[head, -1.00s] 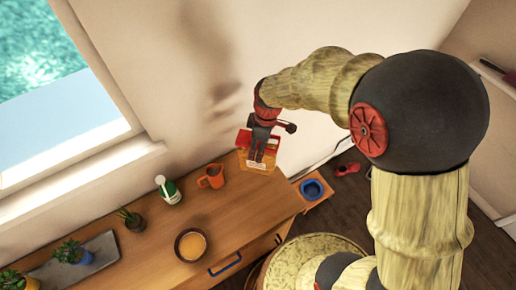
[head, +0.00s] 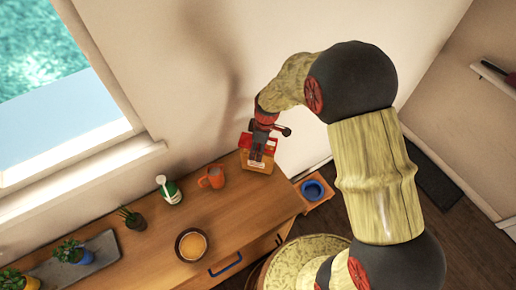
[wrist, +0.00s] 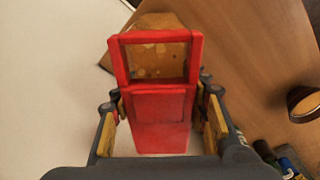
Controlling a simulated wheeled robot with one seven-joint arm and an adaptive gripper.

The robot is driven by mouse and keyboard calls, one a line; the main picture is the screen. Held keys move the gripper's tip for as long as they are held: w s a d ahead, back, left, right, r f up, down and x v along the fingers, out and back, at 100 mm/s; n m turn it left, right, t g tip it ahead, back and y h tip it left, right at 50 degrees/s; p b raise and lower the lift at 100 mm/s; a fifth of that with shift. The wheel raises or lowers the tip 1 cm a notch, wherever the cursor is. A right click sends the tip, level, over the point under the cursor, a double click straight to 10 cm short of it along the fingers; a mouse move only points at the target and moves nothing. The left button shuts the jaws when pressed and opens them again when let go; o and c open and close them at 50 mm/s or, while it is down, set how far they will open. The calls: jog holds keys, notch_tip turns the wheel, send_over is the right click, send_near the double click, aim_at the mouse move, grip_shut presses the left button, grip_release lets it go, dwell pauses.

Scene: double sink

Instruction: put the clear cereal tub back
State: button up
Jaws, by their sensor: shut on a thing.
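The clear cereal tub (head: 257,167) has a red lid and orange-brown contents. In the head view it is at the back right end of the wooden counter (head: 240,205), close to the wall. I cannot tell whether its base touches the counter. In the wrist view the tub's red lid (wrist: 158,105) fills the middle, with the contents showing through its opening. My gripper (head: 258,152) is above the tub, shut on its lid. In the wrist view the fingers of my gripper (wrist: 160,130) are on both sides of the lid. The tub's lower part is mostly hidden there.
An orange mug (head: 212,178) stands left of the tub. Further left are a green and white bottle (head: 168,190), a brown bowl (head: 191,245) and potted plants (head: 72,252) on a grey tray. A blue bowl (head: 312,189) sits beyond the counter's right end.

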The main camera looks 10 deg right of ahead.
jog(key=shift+f, duration=0.15)
jog(key=o, duration=1.6)
jog(key=r, duration=0.4)
jog(key=d+r, duration=0.1)
jog(key=r, duration=0.7)
jog(key=shift+s+d+r, duration=0.2)
jog(key=shift+s, duration=0.15)
jog(key=s+d+r+m+t, duration=0.1)
jog(key=s+d+r+m, duration=0.2)
jog(key=s+r, duration=0.4)
jog(key=s+d+r+m+t, duration=0.2)
jog(key=s+d+r+m, duration=0.1)
jog(key=s+r+m, duration=0.3)
jog(key=s+d+r+m+t+h, duration=0.1)
jog(key=s+d+r+m+t, duration=0.1)
jog(key=s+r, duration=0.6)
jog(key=shift+s+d+m, duration=0.65)
jog(key=shift+s+m, duration=0.2)
jog(key=shift+m, duration=0.45)
